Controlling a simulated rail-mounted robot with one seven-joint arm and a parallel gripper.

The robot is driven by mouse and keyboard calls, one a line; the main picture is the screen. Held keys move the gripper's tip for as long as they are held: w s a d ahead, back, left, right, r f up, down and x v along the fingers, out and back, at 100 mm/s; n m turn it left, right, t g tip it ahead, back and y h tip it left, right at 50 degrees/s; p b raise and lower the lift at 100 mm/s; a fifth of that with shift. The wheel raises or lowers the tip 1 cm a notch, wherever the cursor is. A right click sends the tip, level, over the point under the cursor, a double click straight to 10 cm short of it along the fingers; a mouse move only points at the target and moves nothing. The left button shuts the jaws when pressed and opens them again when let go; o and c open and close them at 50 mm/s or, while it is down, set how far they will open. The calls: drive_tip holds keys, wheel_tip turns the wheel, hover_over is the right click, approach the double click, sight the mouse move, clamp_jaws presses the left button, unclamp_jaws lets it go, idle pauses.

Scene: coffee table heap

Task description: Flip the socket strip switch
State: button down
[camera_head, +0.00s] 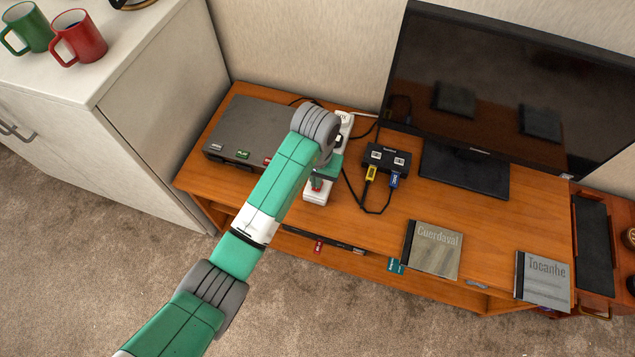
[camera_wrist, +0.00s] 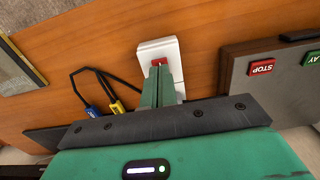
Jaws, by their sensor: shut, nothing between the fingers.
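The white socket strip (camera_head: 316,196) lies on the wooden cabinet, partly hidden under my arm. Its near end shows in the wrist view (camera_wrist: 158,48), with the red switch (camera_wrist: 159,62) set in it. A bit of red also shows in the head view (camera_head: 317,184). My gripper (camera_wrist: 159,68) is shut and empty, with its green fingertips right at the red switch. The fingers hide part of the switch. I cannot tell whether they touch it or which way it is tipped. In the head view my gripper (camera_head: 321,181) is over the strip's near end.
A grey player (camera_head: 250,128) with labelled buttons stands left of the strip. A black box (camera_head: 387,159) with yellow and blue plugs and loose cables is to the right. A television (camera_head: 500,90) stands behind. Two cases, Cuerdasal (camera_head: 433,249) and Tocanhe (camera_head: 543,280), lie near the front edge.

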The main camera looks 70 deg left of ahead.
drive_tip(key=shift+f, duration=0.9)
idle(0.4)
drive_tip(key=shift+r, duration=0.1)
wheel_tip(320, 180, up, 7)
drive_tip(key=p, duration=0.8)
idle(0.4)
